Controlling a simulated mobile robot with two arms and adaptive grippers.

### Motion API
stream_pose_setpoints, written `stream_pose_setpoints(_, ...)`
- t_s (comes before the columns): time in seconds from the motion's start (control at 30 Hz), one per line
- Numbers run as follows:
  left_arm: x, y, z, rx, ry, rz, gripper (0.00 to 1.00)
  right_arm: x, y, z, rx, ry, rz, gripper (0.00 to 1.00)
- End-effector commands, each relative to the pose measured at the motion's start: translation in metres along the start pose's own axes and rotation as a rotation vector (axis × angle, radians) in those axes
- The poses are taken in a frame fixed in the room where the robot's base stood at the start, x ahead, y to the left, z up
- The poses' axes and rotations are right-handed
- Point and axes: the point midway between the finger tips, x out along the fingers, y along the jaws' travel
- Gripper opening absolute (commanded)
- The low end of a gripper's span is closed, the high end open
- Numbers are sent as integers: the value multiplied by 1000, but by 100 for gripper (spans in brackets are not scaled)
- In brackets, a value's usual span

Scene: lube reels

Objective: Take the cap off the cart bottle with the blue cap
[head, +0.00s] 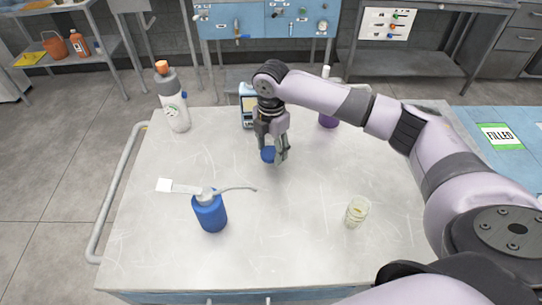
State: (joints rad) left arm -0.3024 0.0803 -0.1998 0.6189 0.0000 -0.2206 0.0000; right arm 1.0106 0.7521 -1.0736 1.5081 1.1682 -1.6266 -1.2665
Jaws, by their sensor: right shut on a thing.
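My right gripper (281,157) points down over the back middle of the cart top (300,235). It is shut on a small round blue thing (267,155), which looks like the blue cap and shows at the left of the fingers. The fingers hide part of it. I see no bottle body under it, and I cannot tell whether it touches the cart top. My left gripper is not in view.
A white bottle (177,116) with an orange tip stands at the back left. A small blue device (247,107) and a purple bottle (328,121) are behind my right arm. A blue oil can (210,214) with a thin spout and a clear jar (356,212) stand nearer.

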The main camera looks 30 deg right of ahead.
Motion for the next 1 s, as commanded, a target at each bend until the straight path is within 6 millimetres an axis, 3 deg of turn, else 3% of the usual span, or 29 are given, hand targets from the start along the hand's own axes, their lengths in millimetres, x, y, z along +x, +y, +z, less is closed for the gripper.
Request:
stream_pose_setpoints(0.27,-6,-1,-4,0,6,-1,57,38,-1,-1,0,0,-4,17)
stream_pose_setpoints(0.67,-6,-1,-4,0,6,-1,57,43,-1,0,-1,0,-2,17)
stream_pose_setpoints(0.7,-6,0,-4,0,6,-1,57,42,-1,0,-1,0,-2,53)
stream_pose_setpoints(1.0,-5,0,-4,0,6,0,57,42,-1,0,0,0,-2,71)
